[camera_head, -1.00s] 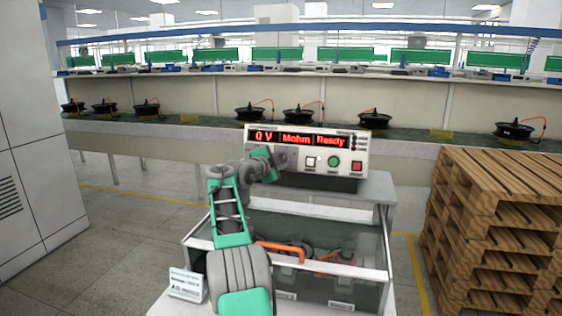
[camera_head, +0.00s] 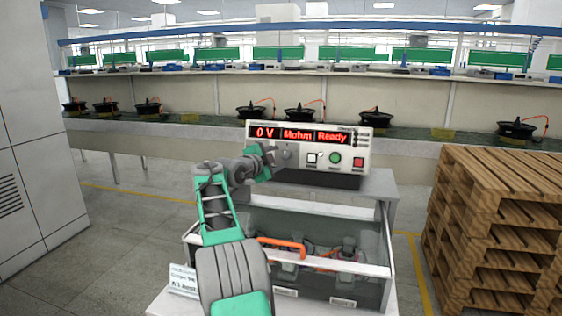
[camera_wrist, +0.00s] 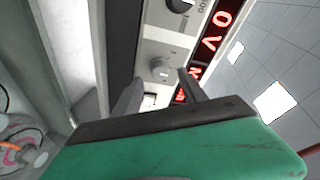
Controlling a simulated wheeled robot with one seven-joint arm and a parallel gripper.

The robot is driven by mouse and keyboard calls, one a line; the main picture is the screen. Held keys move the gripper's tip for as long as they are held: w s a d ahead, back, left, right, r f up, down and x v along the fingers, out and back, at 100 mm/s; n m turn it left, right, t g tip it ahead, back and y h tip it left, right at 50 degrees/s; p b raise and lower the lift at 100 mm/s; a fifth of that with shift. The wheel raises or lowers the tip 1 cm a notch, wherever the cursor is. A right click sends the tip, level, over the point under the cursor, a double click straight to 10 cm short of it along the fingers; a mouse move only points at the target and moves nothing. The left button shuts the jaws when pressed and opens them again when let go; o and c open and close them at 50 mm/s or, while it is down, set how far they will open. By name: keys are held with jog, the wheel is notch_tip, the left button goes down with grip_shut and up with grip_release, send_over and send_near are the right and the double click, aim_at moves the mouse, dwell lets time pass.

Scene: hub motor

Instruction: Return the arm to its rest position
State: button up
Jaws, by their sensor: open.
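My gripper (camera_head: 284,152) is at the left part of the tester's front panel in the head view. In the wrist view my gripper (camera_wrist: 158,88) shows two dark fingers spread apart with nothing between them. A grey knob on the panel (camera_wrist: 160,68) lies just beyond the fingertips; I cannot tell whether they touch it. The tester (camera_head: 375,150) is a light box whose red display reads 0 V, Mohm, Ready. My green and grey arm reaches over the left side of the glass-walled box (camera_head: 330,225).
Stacked wooden pallets (camera_head: 500,220) are at the right. A tall grey cabinet (camera_head: 35,130) is at the left. Several hub motors line the conveyor behind.

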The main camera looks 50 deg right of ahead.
jog(key=shift+v, duration=1.55)
